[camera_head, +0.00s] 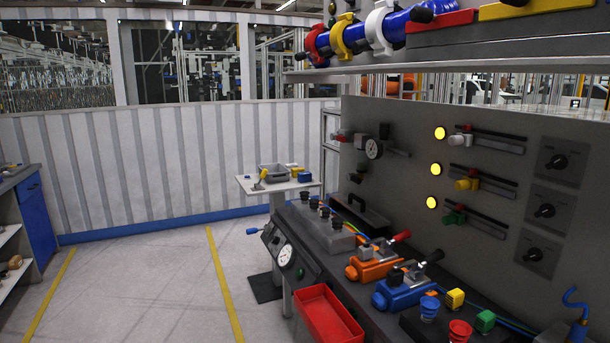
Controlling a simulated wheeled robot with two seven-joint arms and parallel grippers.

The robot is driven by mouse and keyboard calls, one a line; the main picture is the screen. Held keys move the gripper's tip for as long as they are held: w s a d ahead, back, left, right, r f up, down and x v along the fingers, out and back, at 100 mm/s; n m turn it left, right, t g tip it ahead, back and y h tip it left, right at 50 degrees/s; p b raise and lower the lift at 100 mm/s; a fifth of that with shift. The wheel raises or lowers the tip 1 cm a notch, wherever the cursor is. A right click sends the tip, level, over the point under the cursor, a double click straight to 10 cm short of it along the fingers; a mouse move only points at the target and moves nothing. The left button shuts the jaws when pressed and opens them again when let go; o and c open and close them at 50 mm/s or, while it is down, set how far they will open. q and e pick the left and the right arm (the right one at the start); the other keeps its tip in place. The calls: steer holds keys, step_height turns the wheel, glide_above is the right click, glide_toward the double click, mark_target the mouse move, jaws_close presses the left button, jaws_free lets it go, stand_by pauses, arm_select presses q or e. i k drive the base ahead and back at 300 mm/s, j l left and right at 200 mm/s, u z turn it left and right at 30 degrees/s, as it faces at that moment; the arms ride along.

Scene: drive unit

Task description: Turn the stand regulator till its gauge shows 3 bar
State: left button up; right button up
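A grey bench stand with an upright panel (455,130) fills the right side. I cannot tell which one belongs to the stand regulator. Neither of my grippers is in view.
A red tray (329,313) hangs at the bench front. Orange (374,265) and blue (402,292) valve units stand on the bench top. A small table (251,186) with a grey bin (275,171) stands behind. The floor (150,285) at left is clear.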

mark_target(384, 128)
steer(key=i+j+z, duration=0.85)
steer(key=i, duration=0.05)
